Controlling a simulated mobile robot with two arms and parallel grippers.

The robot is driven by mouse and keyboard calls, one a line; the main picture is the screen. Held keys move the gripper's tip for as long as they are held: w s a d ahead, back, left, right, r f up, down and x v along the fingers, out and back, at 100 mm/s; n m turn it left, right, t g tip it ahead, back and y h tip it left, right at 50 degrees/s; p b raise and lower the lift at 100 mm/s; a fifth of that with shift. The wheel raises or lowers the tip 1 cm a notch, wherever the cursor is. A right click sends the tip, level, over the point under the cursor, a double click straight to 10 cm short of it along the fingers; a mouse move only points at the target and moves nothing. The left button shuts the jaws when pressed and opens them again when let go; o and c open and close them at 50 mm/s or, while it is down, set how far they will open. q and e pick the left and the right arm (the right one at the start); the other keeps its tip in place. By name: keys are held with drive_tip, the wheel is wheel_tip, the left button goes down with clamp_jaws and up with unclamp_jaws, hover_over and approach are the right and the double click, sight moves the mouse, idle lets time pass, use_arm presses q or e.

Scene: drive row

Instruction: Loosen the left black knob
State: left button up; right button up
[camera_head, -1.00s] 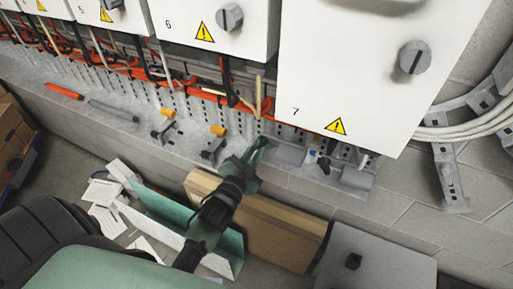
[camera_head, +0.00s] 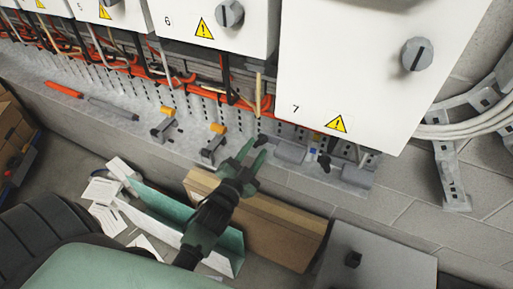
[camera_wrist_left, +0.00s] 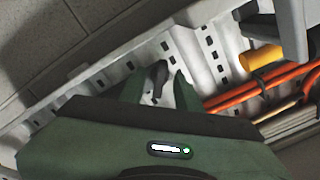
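The left black knob (camera_head: 261,140) sits on the grey perforated rail below cabinet 7. A second black knob (camera_head: 324,163) is further right on the same rail. My left gripper (camera_head: 256,153) is open, its two fingers apart, with the left knob just beyond the fingertips. In the left wrist view the dark knob (camera_wrist_left: 158,75) shows between and slightly ahead of the open fingers (camera_wrist_left: 155,82). I cannot tell whether either finger touches it. My right gripper is not in view.
Cabinet 7 (camera_head: 370,60) overhangs the rail from above. Orange cables (camera_head: 150,72) run behind it. Yellow-tipped clamps (camera_head: 217,129) stand to the left. A cardboard box (camera_head: 285,235) and a green folder (camera_head: 165,205) lie below. A grey box (camera_head: 390,265) is at the lower right.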

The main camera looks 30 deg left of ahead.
use_arm(q)
drive_tip(key=s, duration=0.6)
drive_tip(key=shift+s+d+b, duration=0.15)
drive_tip(key=shift+d+b, duration=0.05)
drive_tip(key=shift+b, duration=0.25)
drive_tip(key=shift+f, duration=0.1)
drive_tip(key=s+d+f+n+g, duration=0.1)
drive_tip(key=s+d+f+g, duration=0.15)
drive_tip(key=f, duration=0.75)
drive_tip(key=s+d+f+n+g+h, duration=0.1)
drive_tip(key=s+f+g, duration=0.2)
drive_tip(key=f, duration=0.8)
drive_tip(key=s+d+f+n+g, duration=0.1)
drive_tip(key=s+f+g, duration=0.15)
drive_tip(key=f, duration=0.75)
drive_tip(key=s+f+g, duration=0.3)
drive_tip(key=s+f, duration=0.3)
drive_tip(key=s, duration=0.3)
drive_tip(key=s+a+f+n+g, duration=0.1)
drive_tip(key=s+f+g, duration=0.2)
drive_tip(key=s+f, duration=0.4)
drive_tip(key=s+a+f+g, duration=0.1)
drive_tip(key=s+f+g, duration=0.2)
drive_tip(key=s+f, duration=0.4)
drive_tip(key=s, duration=0.6)
drive_tip(key=shift+n, duration=0.4)
